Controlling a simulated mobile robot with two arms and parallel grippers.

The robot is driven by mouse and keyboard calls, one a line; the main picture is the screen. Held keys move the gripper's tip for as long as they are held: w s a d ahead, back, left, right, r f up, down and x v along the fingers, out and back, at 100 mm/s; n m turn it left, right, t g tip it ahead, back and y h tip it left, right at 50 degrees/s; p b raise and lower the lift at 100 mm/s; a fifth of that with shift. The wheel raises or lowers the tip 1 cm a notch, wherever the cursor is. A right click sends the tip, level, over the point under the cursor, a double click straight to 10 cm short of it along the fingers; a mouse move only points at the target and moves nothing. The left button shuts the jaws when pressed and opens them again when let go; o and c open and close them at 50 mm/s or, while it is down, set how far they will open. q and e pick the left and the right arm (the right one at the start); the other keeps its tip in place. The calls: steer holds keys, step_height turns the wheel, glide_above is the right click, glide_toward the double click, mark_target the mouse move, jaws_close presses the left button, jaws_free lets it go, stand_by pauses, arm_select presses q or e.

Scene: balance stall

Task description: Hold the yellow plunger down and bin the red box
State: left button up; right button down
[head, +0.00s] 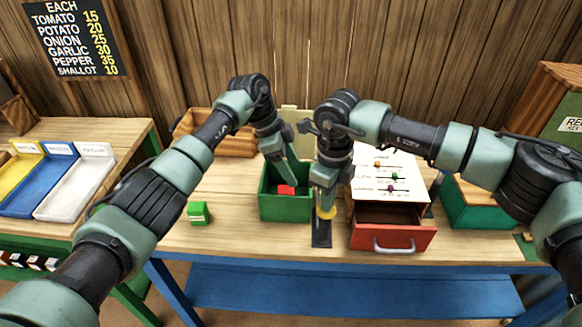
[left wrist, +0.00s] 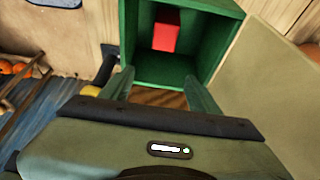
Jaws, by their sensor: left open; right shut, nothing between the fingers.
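The red box (head: 287,190) lies inside the open green bin (head: 285,212); in the left wrist view the red box (left wrist: 166,31) rests within the green walls (left wrist: 222,22). My left gripper (head: 290,177) is open and empty above the bin, with its two fingers (left wrist: 160,88) apart in the left wrist view. My right gripper (head: 324,203) is shut and empty, pointing down onto the yellow plunger (head: 327,213). Its fingertips appear to touch the plunger, hiding part of it. A bit of yellow (left wrist: 90,91) shows beside a finger in the left wrist view.
A pale lid (head: 300,122) stands raised behind the bin. A small green box (head: 198,213) lies left of the bin. A red-fronted drawer (head: 415,237) stands right of the plunger. A wooden crate (head: 235,146) is behind. The table's front left is clear.

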arm_select(q)
steer(key=v, duration=1.1)
steer(key=shift+a+r, duration=0.2)
steer(key=shift+r, duration=0.15)
step_height(320, 180, up, 4)
steer(key=p, duration=0.3)
steer(key=shift+f+p, duration=0.1)
steer(key=shift+p, duration=0.3)
arm_select(e)
step_height(320, 180, up, 10)
arm_select(q)
steer(key=shift+f, duration=0.1)
